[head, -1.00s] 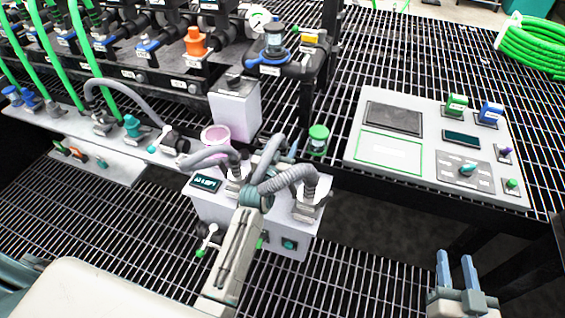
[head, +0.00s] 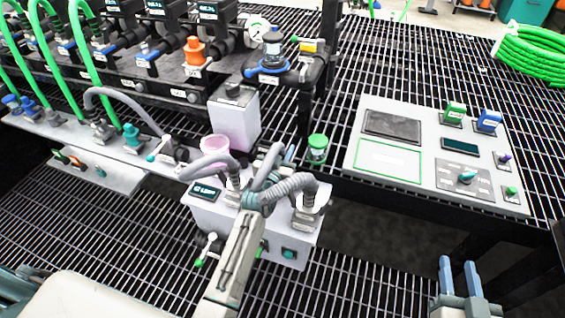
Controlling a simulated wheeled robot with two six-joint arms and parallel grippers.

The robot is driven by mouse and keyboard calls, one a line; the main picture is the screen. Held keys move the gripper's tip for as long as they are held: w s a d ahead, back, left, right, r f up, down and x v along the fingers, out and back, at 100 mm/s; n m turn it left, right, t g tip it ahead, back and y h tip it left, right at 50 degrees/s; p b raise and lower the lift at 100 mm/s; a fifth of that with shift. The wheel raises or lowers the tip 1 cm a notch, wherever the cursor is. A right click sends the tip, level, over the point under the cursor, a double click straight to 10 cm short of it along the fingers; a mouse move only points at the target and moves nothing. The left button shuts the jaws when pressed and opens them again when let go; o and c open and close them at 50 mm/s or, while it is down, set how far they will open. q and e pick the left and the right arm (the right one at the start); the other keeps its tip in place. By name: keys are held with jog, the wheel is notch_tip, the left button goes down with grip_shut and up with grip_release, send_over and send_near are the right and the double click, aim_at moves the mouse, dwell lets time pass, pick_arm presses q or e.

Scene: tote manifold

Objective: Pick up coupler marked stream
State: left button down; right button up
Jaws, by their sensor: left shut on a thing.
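My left gripper (head: 268,180) reaches up from the bottom centre to a white box (head: 205,212) with a small dark display. It is shut at the grey ribbed hoses (head: 290,186) above the box, on what looks like a hose coupler. The held part is mostly hidden by the wrist and hoses, and I cannot read any marking on it. Another grey coupler (head: 303,222) stands on the box top at the right, below a hose. My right gripper (head: 459,270) is open and empty at the lower right, over the grating.
A pink-topped cup (head: 215,147) and a white canister (head: 233,125) stand behind the box. A control panel (head: 430,192) lies at the right. Valves and green hoses (head: 85,60) crowd the upper left.

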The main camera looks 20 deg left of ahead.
pick_arm(q)
jog(key=shift+r, duration=0.1)
